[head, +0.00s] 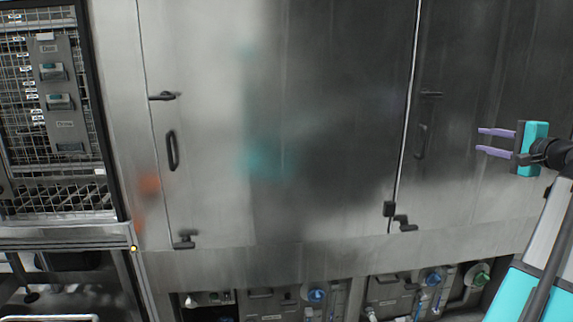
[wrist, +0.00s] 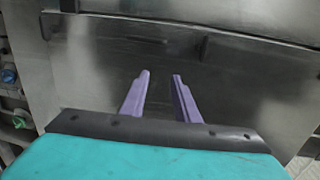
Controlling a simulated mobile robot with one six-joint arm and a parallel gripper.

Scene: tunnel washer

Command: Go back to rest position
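My gripper (head: 484,141) shows at the right of the head view, with two purple fingers pointing left and a teal body behind them. The fingers are apart and nothing is between them. In the wrist view my gripper (wrist: 161,76) is also open and empty, with a metal panel beyond the fingertips. In the head view the gripper is in front of the steel washer cabinet (head: 320,120). I cannot tell how far the fingertips are from the metal.
The cabinet doors carry black handles (head: 172,150) and latches (head: 184,241). Valves with blue (head: 317,295) and green (head: 482,279) knobs sit in the lower openings. A wire-mesh panel (head: 20,120) with a grey control plate (head: 62,95) stands at the left.

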